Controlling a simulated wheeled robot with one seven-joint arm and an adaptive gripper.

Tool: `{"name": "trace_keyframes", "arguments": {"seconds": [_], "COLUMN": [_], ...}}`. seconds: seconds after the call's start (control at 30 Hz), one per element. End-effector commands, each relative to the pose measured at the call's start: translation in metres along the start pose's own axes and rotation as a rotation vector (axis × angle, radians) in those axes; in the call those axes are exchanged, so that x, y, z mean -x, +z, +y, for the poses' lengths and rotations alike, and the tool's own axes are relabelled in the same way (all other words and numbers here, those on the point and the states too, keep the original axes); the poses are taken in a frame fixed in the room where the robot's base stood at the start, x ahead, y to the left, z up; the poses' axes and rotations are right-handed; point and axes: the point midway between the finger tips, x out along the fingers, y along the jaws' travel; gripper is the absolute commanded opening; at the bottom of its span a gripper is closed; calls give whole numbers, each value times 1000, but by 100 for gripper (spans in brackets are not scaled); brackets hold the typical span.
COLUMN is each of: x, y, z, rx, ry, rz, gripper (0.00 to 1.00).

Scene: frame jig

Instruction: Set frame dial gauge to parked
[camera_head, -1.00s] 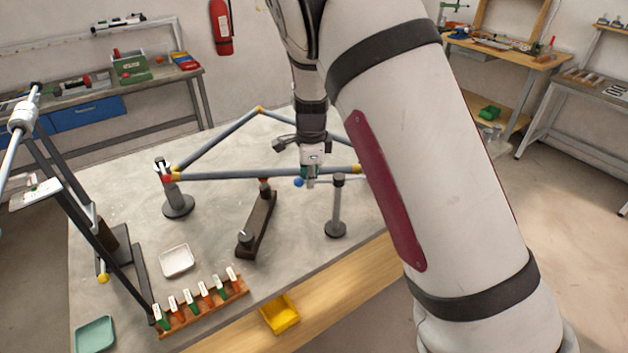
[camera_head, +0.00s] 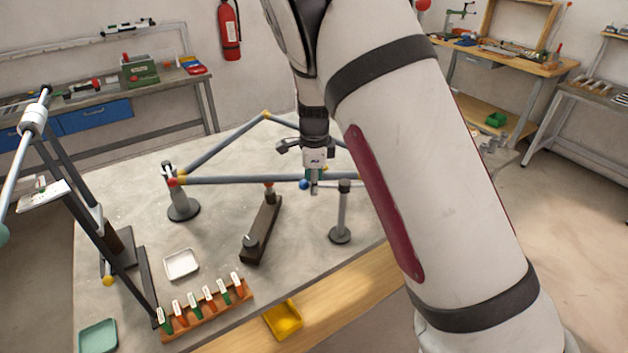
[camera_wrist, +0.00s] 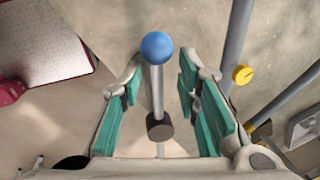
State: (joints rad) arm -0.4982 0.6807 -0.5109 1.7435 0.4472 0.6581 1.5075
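The dial gauge appears to be the stand (camera_head: 342,215) with a round dark base, a grey post and a dark top. A thin rod with a blue ball end (camera_head: 304,185) reaches left from its top. In the wrist view the blue ball (camera_wrist: 157,47) is at top centre, and its pale rod (camera_wrist: 156,90) runs back to a dark round knob (camera_wrist: 160,127). My gripper (camera_head: 314,188) is over the rod, just right of the ball. In the wrist view its green-padded fingers (camera_wrist: 160,88) are apart on both sides of the rod, with gaps visible.
The grey tube frame (camera_head: 230,181) lies just behind the gripper. A dark clamp block (camera_head: 265,230) stands left of the gauge. A white tray (camera_head: 181,264), a rack of tagged pieces (camera_head: 205,310) and a yellow bin (camera_head: 284,320) are nearer the front. A dark slanted stand (camera_head: 90,220) is at left.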

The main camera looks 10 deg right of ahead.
Motion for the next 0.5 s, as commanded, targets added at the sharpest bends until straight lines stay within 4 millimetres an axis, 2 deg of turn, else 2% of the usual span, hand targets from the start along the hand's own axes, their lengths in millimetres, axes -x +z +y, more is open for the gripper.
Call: {"name": "trace_keyframes", "arguments": {"seconds": [0.17, 0.27, 0.5], "x": [3, 12, 58], "y": [-1, -1, 1], "z": [0, 0, -1], "rx": [-1, -1, 1], "ry": [0, -1, -4], "rz": [1, 0, -2], "gripper": [30, 30, 30]}}
